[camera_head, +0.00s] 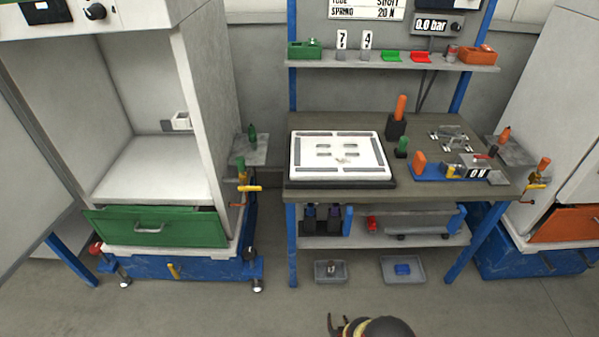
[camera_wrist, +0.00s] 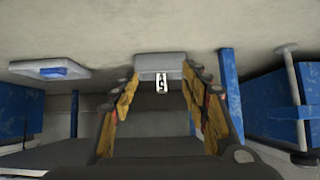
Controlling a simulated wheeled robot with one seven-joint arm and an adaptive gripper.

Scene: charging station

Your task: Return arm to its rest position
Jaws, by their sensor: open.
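My gripper (camera_head: 336,324) shows at the bottom edge of the head view, low in front of the workbench (camera_head: 440,192) and apart from it. Most of my arm is out of the picture there. In the wrist view my gripper (camera_wrist: 163,110) has its two yellow-brown worn fingers spread wide apart. Nothing is held between them. A small grey bin (camera_wrist: 150,64) with a black and white label shows beyond the fingertips, apart from them.
A grey bin (camera_head: 331,271) and a tray with a blue block (camera_head: 403,270) are on the floor under the bench. A white board (camera_head: 340,157) lies on the bench top. An open cabinet with a green drawer (camera_head: 160,227) stands at left. The front floor (camera_head: 220,312) is clear.

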